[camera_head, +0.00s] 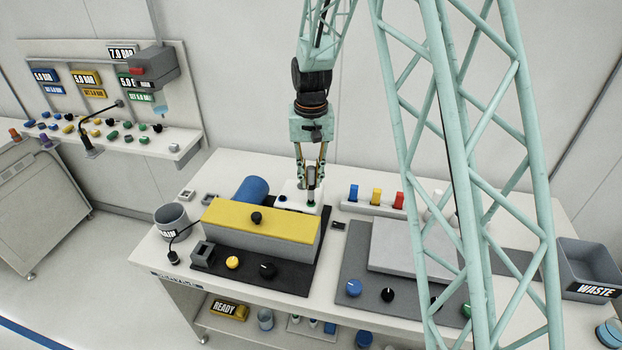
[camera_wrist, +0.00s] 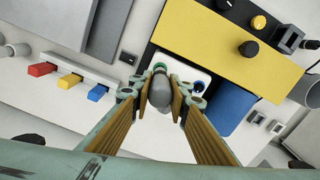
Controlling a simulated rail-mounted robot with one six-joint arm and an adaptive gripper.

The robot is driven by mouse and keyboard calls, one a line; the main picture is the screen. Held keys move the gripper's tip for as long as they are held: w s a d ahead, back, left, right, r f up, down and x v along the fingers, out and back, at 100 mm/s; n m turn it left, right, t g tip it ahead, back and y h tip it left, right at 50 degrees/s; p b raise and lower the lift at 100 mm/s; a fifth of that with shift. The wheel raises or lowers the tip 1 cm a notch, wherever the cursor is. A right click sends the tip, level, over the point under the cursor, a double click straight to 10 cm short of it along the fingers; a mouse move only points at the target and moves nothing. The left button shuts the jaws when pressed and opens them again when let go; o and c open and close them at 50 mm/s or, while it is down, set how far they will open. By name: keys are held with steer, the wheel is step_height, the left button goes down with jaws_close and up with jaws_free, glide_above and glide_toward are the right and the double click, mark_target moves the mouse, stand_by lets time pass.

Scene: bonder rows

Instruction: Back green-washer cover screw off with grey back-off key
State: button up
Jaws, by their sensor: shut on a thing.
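My gripper (camera_head: 311,176) is shut on a grey key (camera_head: 311,194), which stands upright over the right part of a white cover (camera_head: 297,208) behind the yellow-topped machine. In the wrist view my gripper (camera_wrist: 161,84) has its two fingers on either side of the rounded grey key (camera_wrist: 160,92). A green rim shows at the key's far end, over the white cover (camera_wrist: 160,138). A second screw (camera_wrist: 198,85) with a bluish ring shows beside it on the cover. The key hides the screw beneath it, so I cannot tell whether it is seated on it.
The yellow-topped block (camera_head: 262,221) stands in front of the cover, and a blue cylinder (camera_head: 251,190) lies to its left. A rack (camera_head: 372,208) with blue, yellow and red handles is to the right. A grey waste bin (camera_head: 588,268) stands at the far right.

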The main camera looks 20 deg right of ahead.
mark_target(311, 167)
stand_by(0.5)
steer(key=shift+r+p, duration=1.25)
steer(key=shift+r, duration=1.75)
